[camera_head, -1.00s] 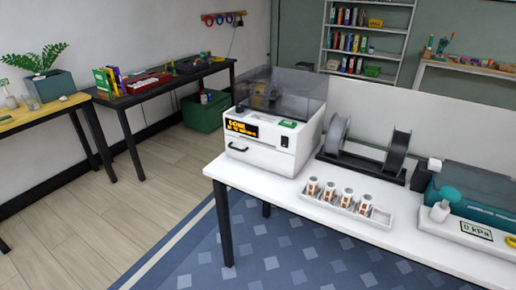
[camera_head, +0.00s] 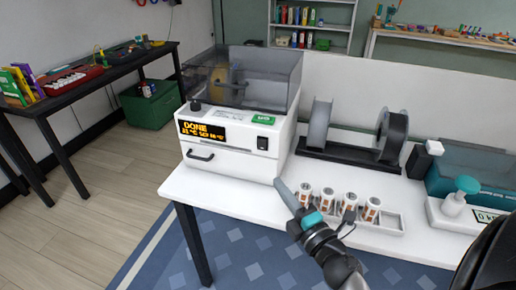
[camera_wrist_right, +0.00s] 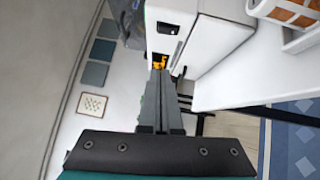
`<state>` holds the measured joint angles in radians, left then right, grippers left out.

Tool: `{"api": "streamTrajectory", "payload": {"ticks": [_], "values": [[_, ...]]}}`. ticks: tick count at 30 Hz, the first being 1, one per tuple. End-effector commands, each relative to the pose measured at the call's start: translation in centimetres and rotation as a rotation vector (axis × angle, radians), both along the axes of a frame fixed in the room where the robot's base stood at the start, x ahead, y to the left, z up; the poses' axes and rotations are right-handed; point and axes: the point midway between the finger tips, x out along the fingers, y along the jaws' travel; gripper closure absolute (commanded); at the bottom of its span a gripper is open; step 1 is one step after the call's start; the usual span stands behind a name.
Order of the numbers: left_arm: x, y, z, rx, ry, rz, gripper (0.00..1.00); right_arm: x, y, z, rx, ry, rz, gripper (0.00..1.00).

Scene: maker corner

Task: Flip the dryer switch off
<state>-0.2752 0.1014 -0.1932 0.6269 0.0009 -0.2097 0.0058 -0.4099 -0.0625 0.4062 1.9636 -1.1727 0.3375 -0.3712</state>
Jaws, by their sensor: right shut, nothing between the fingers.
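The white dryer (camera_head: 230,170) stands on the white table's left end, with a smoky lid. Its lit display (camera_head: 203,132) reads DONE. A dark switch (camera_head: 262,143) is on the front face, right of the display; its position is too small to tell. My right gripper (camera_head: 281,187) is shut and empty, in front of the dryer and below the switch, apart from it. In the right wrist view, the shut fingers (camera_wrist_right: 160,80) point toward the dryer front, with the switch (camera_wrist_right: 168,28) beyond their tips and part of the display (camera_wrist_right: 158,62) beside them. My left gripper is not in view.
A tray (camera_head: 392,223) with several labelled jars lies right of my gripper, close to my arm. A spool rack (camera_head: 350,154) stands behind it.

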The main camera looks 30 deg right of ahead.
Motion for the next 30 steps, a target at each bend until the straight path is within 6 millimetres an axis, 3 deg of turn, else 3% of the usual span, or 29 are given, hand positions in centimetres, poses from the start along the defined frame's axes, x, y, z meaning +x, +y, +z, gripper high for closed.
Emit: {"api": "streamTrajectory", "payload": {"ticks": [11,28,30], "values": [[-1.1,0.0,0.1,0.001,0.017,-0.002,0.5,1.2,0.0,0.1,0.003,-0.001,0.002,1.0],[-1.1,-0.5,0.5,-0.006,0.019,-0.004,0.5,10.4,-0.7,0.9,0.004,0.0,0.0,1.0],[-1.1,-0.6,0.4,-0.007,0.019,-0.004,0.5,11.0,-1.9,1.0,0.0,0.001,-0.001,1.0]]}}
